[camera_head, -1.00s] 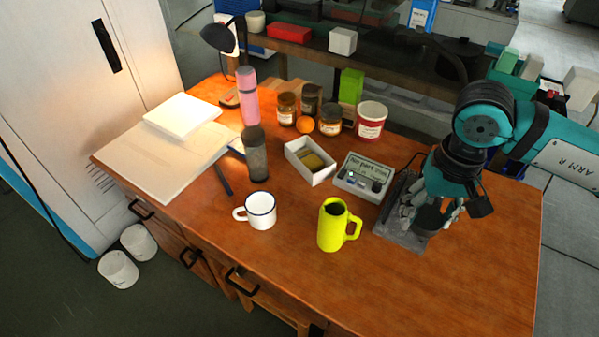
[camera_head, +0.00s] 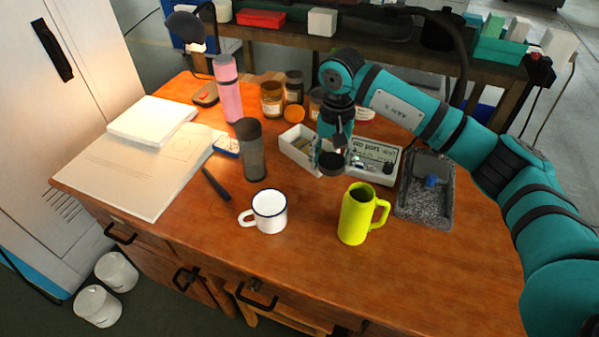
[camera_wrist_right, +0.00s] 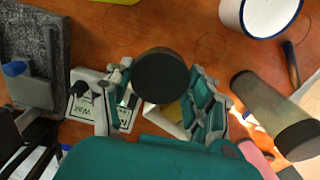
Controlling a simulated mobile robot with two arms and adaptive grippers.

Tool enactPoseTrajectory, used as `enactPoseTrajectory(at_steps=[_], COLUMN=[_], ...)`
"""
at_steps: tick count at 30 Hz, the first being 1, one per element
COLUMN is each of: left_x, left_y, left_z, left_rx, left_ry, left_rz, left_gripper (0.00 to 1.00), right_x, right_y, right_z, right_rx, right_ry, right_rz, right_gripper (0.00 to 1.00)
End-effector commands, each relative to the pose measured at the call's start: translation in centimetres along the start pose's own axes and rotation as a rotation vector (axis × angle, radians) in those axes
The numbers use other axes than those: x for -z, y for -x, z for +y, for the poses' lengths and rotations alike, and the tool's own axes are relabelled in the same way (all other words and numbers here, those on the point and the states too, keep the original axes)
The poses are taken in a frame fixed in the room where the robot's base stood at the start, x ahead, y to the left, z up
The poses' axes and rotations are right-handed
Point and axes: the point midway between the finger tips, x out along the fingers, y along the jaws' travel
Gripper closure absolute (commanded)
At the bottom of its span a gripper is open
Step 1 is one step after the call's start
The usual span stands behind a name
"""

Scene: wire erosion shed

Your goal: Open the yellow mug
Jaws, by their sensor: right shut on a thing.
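The yellow mug (camera_head: 356,222) stands upright on the wooden table near its front, handle to the right. Its top shows a dark round opening inside a yellow rim, with no lid on it. My right gripper (camera_head: 332,152) is up and behind the mug, a little to its left, apart from it. It is shut on a dark round lid (camera_head: 332,162). In the right wrist view the lid (camera_wrist_right: 160,75) sits between the two fingers of my right gripper (camera_wrist_right: 158,90). My left gripper is not in view.
A white enamel mug (camera_head: 268,212) stands left of the yellow mug. A grey tray (camera_head: 447,212) with a blue item is to the right. A white box (camera_head: 296,150) and a sign device (camera_head: 378,172) are near the gripper. The front right table is clear.

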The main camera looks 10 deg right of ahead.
Motion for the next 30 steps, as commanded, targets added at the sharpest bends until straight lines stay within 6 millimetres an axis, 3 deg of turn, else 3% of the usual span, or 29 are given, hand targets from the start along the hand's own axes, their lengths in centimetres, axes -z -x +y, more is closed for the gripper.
enactPoseTrajectory(at_steps=[12, 17, 24, 30], left_x=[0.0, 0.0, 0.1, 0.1], left_y=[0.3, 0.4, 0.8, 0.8], left_z=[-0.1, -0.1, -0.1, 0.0], left_rx=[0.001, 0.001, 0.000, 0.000], left_ry=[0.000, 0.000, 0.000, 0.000], left_rz=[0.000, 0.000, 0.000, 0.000], left_gripper=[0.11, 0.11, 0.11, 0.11], right_x=[0.2, 0.3, 0.2, 0.3], right_y=[-6.8, -7.9, -11.0, -11.3], right_z=[-0.2, -0.2, -0.2, -0.2], right_rx=[-0.003, -0.003, -0.003, -0.002], right_ry=[-0.025, -0.023, -0.023, -0.022], right_rz=[-0.005, -0.003, -0.004, -0.001], right_gripper=[0.83, 0.83, 0.83, 0.83])
